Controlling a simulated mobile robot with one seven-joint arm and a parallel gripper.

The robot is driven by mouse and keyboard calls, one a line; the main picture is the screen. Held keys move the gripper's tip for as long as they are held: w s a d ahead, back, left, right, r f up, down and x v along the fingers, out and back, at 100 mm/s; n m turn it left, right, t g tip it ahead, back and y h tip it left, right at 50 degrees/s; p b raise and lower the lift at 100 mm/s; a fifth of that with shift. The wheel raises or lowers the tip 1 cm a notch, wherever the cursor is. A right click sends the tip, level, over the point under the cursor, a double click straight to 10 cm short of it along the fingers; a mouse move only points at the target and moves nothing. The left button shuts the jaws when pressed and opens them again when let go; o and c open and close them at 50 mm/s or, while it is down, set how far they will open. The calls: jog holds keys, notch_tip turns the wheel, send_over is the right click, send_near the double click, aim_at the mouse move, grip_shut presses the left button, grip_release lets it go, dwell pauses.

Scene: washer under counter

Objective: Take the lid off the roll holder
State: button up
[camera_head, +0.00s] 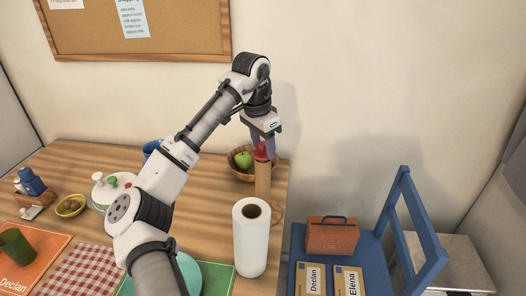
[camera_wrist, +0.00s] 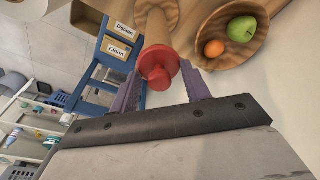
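The roll holder is an upright wooden post (camera_head: 262,182) near the table's right edge, behind the white paper roll. Its red lid (camera_head: 260,152) sits on top of the post. In the wrist view the lid (camera_wrist: 158,62) shows as a red disc with a small round knob facing the camera, with the wooden post (camera_wrist: 156,28) directly behind it. My gripper (camera_head: 263,140) points down over the lid. Its purple fingers (camera_wrist: 160,70) are spread apart, one on each side of the lid, close to the disc's edges. I cannot tell whether they touch it.
A white paper roll (camera_head: 250,240) stands in front of the post. A wooden bowl (camera_head: 236,172) with a green apple (camera_head: 243,159) and an orange (camera_wrist: 214,48) is close beside it. A blue chair (camera_head: 375,245) with an orange box (camera_head: 331,236) stands to the right.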

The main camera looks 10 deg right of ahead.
aim_at(263, 143)
jog(key=c, duration=0.4)
jog(key=shift+r, duration=0.1)
notch_tip(263, 143, up, 20)
jog(key=shift+f+p, duration=0.1)
jog(key=shift+p, duration=0.35)
